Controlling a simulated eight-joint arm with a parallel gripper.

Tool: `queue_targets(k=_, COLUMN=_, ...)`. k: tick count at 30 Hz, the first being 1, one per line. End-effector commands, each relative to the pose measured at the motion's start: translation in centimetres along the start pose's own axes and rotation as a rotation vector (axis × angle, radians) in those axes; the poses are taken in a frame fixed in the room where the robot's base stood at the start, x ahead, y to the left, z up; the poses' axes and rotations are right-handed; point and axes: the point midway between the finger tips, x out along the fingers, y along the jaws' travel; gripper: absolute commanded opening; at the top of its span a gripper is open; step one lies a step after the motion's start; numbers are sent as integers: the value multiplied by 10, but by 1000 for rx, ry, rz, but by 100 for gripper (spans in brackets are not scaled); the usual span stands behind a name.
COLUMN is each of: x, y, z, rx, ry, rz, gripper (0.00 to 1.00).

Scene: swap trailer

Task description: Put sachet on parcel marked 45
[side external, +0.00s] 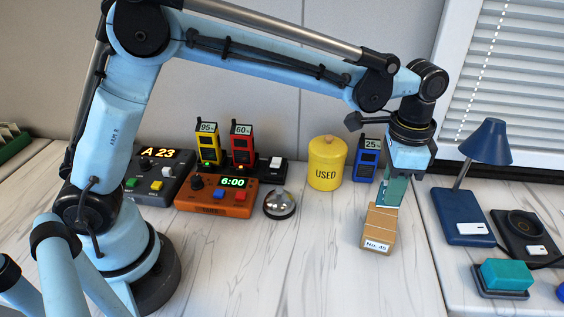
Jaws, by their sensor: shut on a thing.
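The parcel (376,236) is a small brown box with a white label reading "No. 45" on its front. It stands on the white marble-patterned worktop, right of centre. My gripper (397,180) points down directly above the back part of the parcel. It is shut on a flat teal-green piece, the sachet (393,192), which hangs upright from the jaws. The sachet's lower edge is at or just above the parcel's top; I cannot tell whether they touch. The fingertips are partly hidden.
A yellow "USED" canister (327,165) and a blue radio (366,160) stand behind the parcel. A blue lamp (464,215) stands right, across a worktop seam. The front worktop is clear.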

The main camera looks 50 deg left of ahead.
Motion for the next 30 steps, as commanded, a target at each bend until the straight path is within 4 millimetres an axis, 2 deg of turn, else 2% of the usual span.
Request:
queue_targets(k=4, x=9, y=-4, z=-1, rx=0, ry=0, rz=0, gripper=0)
queue_targets(k=9, x=33, y=-3, z=-1, rx=0, ry=0, rz=1, gripper=0)
queue_targets(k=12, x=41, y=-3, z=0, rx=0, ry=0, rz=1, gripper=0)
queue_targets(k=24, x=45, y=-3, z=0, rx=0, ry=0, rz=1, gripper=0)
queue_targets(k=25, x=46, y=-3, z=0, rx=0, ry=0, rz=1, gripper=22)
queue_targets(k=30, x=45, y=-3, z=0, rx=0, ry=0, rz=1, gripper=46)
